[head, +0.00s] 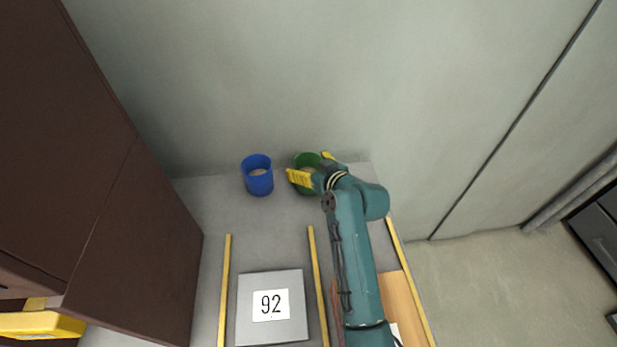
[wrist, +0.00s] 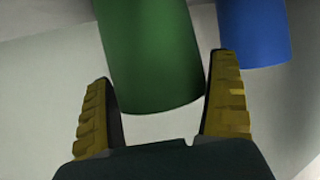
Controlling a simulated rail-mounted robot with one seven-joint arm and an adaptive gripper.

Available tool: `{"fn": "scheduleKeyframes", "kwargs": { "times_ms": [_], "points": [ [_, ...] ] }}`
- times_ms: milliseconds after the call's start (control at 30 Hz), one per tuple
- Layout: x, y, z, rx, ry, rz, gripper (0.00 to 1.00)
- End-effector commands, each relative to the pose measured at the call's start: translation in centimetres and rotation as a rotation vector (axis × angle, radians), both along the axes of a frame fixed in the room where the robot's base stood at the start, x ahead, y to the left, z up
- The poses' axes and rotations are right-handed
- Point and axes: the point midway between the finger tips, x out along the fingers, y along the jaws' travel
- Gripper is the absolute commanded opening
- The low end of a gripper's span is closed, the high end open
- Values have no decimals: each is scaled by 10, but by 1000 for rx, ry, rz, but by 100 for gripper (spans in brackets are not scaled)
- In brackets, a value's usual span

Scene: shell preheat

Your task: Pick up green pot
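The green pot (head: 306,160) stands at the back of the grey worktop in the head view, partly hidden by my gripper and arm. In the wrist view the green pot (wrist: 150,55) is large and lies just ahead of and between my fingertips. My gripper (head: 310,168) has its yellow fingers spread, one on each side of the pot. In the wrist view my gripper (wrist: 160,85) is open, with a gap visible at the left finger; the right finger is very close to the pot's edge, and I cannot tell whether it touches.
A blue pot (head: 257,176) stands just left of the green pot; it also shows in the wrist view (wrist: 252,32). A grey plate marked 92 (head: 254,325) lies nearer, between yellow strips (head: 317,280). A dark brown cabinet (head: 140,220) bounds the left side; the wall is close behind the pots.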

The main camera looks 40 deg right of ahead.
Motion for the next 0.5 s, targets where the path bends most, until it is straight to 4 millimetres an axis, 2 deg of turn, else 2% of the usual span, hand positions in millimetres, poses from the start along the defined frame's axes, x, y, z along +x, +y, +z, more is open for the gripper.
{"fn": "scheduleKeyframes", "kwargs": {
  "times_ms": [33,200,267,500],
  "points": [
    [0,0,0,0,0,0,79],
    [0,0,0,0,0,0,46],
    [0,0,0,0,0,0,36],
    [0,0,3,-2,-3,-1,36]
  ]
}}
